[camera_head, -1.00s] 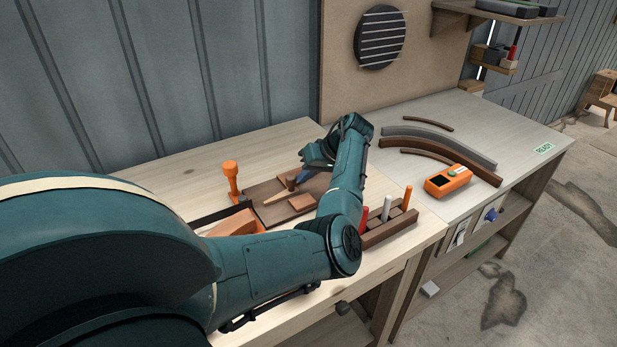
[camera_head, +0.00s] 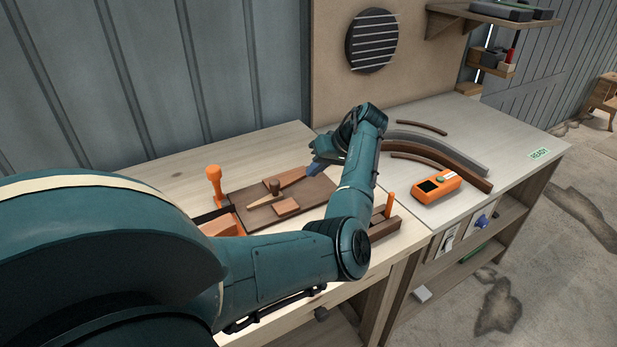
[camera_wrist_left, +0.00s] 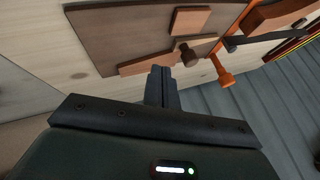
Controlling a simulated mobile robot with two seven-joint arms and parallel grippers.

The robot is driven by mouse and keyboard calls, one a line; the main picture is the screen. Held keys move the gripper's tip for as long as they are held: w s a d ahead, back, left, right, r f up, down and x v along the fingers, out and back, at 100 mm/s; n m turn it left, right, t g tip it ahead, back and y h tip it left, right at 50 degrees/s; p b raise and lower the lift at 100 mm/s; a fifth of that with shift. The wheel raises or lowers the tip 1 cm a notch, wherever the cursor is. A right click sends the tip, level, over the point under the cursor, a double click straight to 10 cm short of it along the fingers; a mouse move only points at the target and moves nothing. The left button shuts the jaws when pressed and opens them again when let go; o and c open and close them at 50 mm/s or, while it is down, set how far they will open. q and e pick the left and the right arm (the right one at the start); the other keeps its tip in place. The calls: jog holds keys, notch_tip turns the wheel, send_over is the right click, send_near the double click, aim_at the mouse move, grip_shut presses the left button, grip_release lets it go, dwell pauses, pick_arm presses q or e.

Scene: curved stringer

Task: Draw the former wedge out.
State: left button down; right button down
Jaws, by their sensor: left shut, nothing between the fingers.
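A pale tapered wooden piece (camera_head: 262,201) with a dark round knob (camera_head: 274,185), which looks like the former wedge, lies between two reddish wooden blocks on a dark brown board (camera_head: 245,190). In the left wrist view the wedge (camera_wrist_left: 205,41) and its knob (camera_wrist_left: 186,53) show between the longer block (camera_wrist_left: 147,64) and the short block (camera_wrist_left: 189,20). My left gripper (camera_head: 312,170) is shut and empty at the board's back right. In the wrist view its fingertips (camera_wrist_left: 161,70) are by the longer block, apart from the knob. My right gripper is out of view.
An orange clamp handle (camera_head: 213,180) stands upright at the board's left. A tool rack (camera_head: 384,229) is partly hidden behind my arm. An orange device (camera_head: 437,187) and curved strips (camera_head: 440,150) lie on the right bench. The back left bench is clear.

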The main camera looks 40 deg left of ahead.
pick_arm(q)
jog(key=v, duration=0.5)
jog(key=shift+s+r, duration=0.1)
jog(key=shift+r, duration=0.1)
jog(key=shift+d, duration=0.1)
